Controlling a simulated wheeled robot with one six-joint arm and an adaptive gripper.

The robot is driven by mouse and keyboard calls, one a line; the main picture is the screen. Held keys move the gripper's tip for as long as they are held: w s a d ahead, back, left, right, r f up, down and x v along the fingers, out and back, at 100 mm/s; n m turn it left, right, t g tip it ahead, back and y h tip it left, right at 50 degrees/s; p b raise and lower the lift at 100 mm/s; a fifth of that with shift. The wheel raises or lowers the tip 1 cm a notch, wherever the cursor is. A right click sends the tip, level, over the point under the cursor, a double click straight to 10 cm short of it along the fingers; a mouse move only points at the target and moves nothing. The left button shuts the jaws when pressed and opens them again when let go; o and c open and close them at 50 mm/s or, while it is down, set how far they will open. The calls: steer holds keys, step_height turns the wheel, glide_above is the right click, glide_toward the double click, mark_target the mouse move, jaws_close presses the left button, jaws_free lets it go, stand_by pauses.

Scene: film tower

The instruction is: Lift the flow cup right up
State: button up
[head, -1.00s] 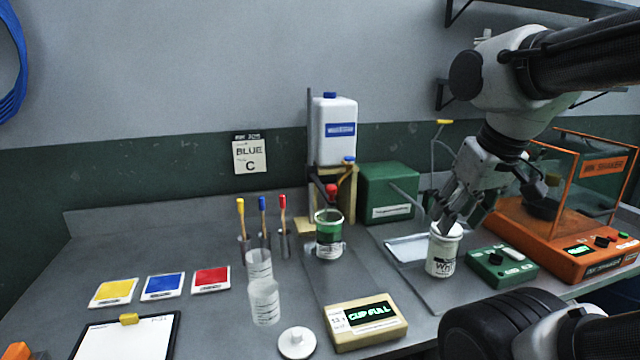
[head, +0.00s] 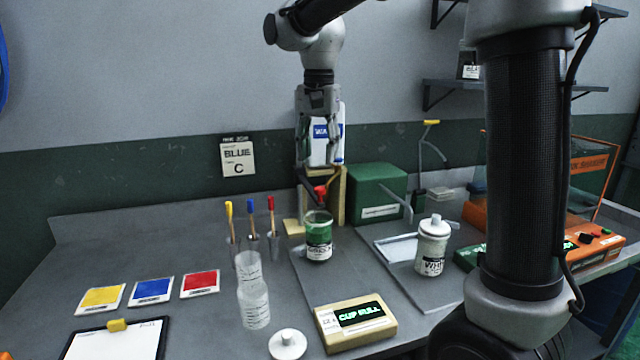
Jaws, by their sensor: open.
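A red knob (head: 320,193) stands just above a glass jar (head: 318,240) with a green band and a label. I take the knob for the top of the flow cup; any part inside the jar is hidden. My gripper (head: 316,168) points down above the knob, in front of the white bottle. Its fingers are open and empty, and their tips look close to the knob; I cannot tell whether they touch it. A beige box (head: 356,322) in front shows "CUP FULL" in green letters.
A lidded white jar (head: 432,247) stands right on a mat. Clear stacked beakers (head: 254,292) and a loose white lid (head: 288,345) are in front. Brushes (head: 251,222) stand left of the jar; a green box (head: 376,194) stands behind right. The white bottle (head: 340,130) is close behind the gripper.

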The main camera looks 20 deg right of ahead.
mark_target(320, 188)
steer(key=shift+s+f+m, duration=0.25)
steer(key=shift+m, duration=0.45)
step_height(320, 188, down, 8)
steer(key=shift+d+r, duration=0.1)
steer(key=shift+r, duration=0.1)
jaws_close()
